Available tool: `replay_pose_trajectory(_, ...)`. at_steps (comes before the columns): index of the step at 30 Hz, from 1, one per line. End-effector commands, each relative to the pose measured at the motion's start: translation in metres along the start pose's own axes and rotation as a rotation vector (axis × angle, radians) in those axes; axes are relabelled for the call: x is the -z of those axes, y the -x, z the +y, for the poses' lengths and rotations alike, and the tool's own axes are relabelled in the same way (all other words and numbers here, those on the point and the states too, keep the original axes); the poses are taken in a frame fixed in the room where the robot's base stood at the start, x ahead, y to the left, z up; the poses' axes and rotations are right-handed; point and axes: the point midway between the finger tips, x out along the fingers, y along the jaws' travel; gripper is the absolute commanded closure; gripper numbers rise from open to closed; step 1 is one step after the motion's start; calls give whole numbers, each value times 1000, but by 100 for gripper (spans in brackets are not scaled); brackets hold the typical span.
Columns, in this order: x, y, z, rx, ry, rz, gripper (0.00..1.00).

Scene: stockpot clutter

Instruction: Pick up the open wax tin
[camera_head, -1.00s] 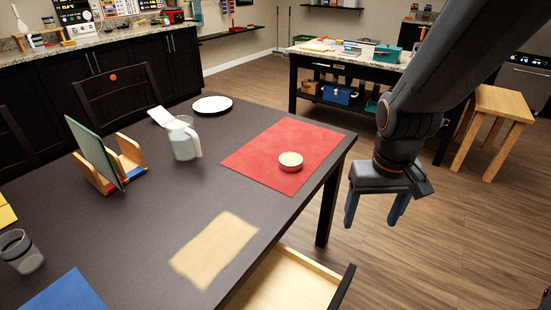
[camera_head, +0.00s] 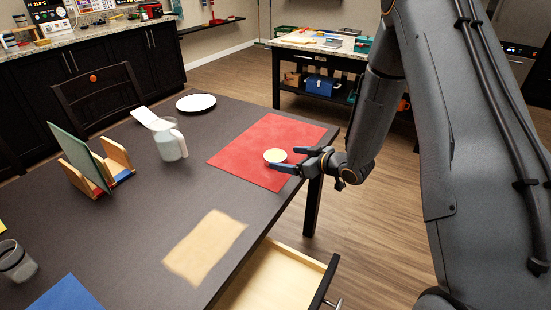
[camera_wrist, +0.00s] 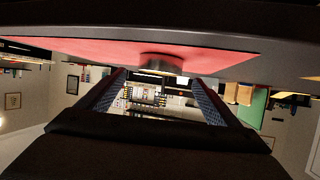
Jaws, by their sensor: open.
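The wax tin (camera_head: 275,156) is a small round tin with a cream-coloured top. It sits on the red mat (camera_head: 245,160) near the table's right edge. My gripper (camera_head: 284,159) is open, level with the tabletop, with its fingers reaching in from the right beside the tin. Part of the tin's side is hidden by the fingers. In the wrist view the picture is upside down; the tin (camera_wrist: 161,62) shows dark on the mat, just beyond and between the two open fingers (camera_wrist: 160,85). Whether a finger touches it I cannot tell.
A clear jug (camera_head: 170,140), a white plate (camera_head: 196,103) and a wooden rack (camera_head: 115,158) stand farther left on the dark table (camera_head: 140,225). An open drawer (camera_head: 268,280) juts out below the near edge. A chair (camera_head: 95,98) stands behind.

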Motion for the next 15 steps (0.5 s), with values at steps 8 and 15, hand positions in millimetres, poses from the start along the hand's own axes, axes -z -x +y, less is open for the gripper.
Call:
replay_pose_trajectory(8, 1, -27, -1, 4, -1, 5, 15)
replay_pose_trajectory(15, 4, -60, -1, 5, 1, 4, 15)
